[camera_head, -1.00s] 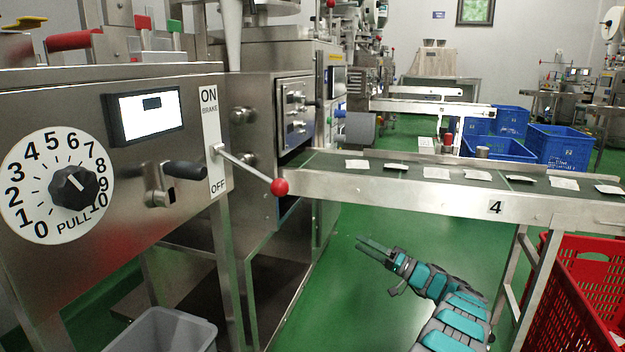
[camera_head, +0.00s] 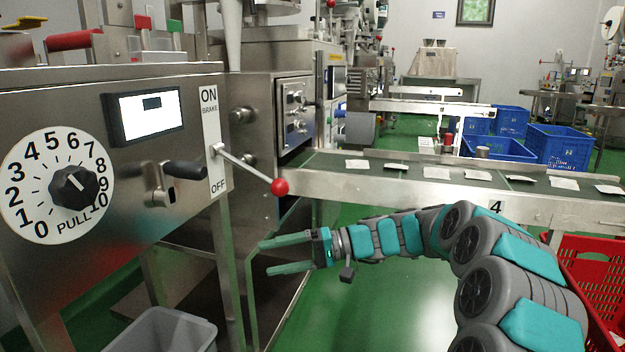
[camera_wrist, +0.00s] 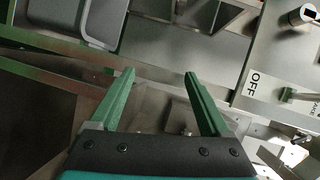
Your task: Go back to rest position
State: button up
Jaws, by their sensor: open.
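My gripper (camera_head: 272,256) is open and empty in the head view, left of centre. It points left, below the red-knobbed brake lever (camera_head: 252,172) and in front of the machine frame. My teal and grey arm comes in from the lower right and passes in front of the conveyor's side rail. In the wrist view the two green fingers (camera_wrist: 160,95) are apart with nothing between them. The OFF end of the brake label plate (camera_wrist: 252,88) shows at the right there.
The control panel with a numbered dial (camera_head: 73,187) stands at the left, above a grey bin (camera_head: 165,330). The conveyor (camera_head: 400,183) carries several white packets. A red crate (camera_head: 600,262) stands at the right, and blue crates (camera_head: 560,148) stand behind. Green floor is open below the conveyor.

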jog(key=s+d+f+g+h, duration=0.1)
jog(key=s+f+h, duration=0.15)
jog(key=s, duration=0.75)
jog(key=s+d+f+g+h, duration=0.1)
jog(key=s+h, duration=0.3)
jog(key=s, duration=0.6)
jog(key=s+d+f+m+t+h, duration=0.1)
jog(key=s+d+f+h, duration=0.35)
jog(key=s+d, duration=0.55)
jog(key=s+d+f+m+t+h, duration=0.15)
jog(key=s+d+f+h, duration=0.3)
jog(key=s+d, duration=0.5)
notch_tip(320, 180, up, 15)
jog(key=d+p, duration=0.1)
jog(key=p, duration=1.3)
jog(key=shift+g+h, duration=0.35)
jog(key=shift+w, duration=0.1)
jog(key=shift+c, duration=0.3)
